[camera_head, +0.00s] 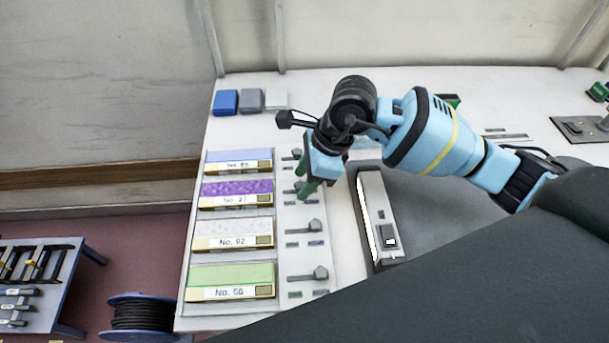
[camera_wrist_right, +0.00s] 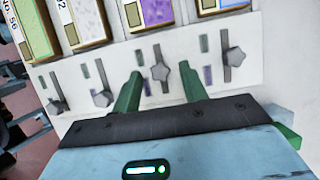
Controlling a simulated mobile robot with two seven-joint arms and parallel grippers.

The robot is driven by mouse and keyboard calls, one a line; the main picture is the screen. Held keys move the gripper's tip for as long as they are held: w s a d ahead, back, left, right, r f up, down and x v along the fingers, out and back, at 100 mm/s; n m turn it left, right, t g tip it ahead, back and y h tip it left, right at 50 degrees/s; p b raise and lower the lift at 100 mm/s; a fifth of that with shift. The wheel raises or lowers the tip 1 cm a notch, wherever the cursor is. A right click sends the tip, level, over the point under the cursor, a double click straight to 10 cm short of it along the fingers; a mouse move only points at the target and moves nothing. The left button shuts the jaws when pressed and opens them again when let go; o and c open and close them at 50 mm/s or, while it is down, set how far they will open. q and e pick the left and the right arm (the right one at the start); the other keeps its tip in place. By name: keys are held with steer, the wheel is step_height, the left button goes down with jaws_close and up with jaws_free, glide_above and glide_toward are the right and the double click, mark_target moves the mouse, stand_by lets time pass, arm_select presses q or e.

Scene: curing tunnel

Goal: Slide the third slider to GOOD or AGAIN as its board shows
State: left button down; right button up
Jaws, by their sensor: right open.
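Four boards stand in a column in the head view: a blue one (camera_head: 238,160), a speckled purple No. 27 (camera_head: 236,188), a pale speckled No. 92 (camera_head: 232,228) and a green No. 56 (camera_head: 232,274). Each has a grey star-knobbed slider beside it, with a green and a purple mark. My right gripper (camera_head: 306,190) is open at the purple board's slider. In the right wrist view its green fingers (camera_wrist_right: 160,92) stand either side of that slider's knob (camera_wrist_right: 160,72), with gaps showing. The No. 92 slider (camera_head: 312,227) is free of the gripper. My left gripper is out of view.
A dark box with a pale top (camera_head: 372,205) stands right of the sliders. Blue, grey and white blocks (camera_head: 250,101) lie at the back. A cable reel (camera_head: 142,314) and a tool rack (camera_head: 40,280) are at lower left, off the panel.

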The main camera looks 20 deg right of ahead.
jaws_close()
stand_by(0.3)
steer(key=shift+s+d, duration=0.15)
steer(key=shift+d, duration=0.5)
steer(key=shift+s+d, duration=0.15)
steer(key=shift+d, duration=0.45)
jaws_free()
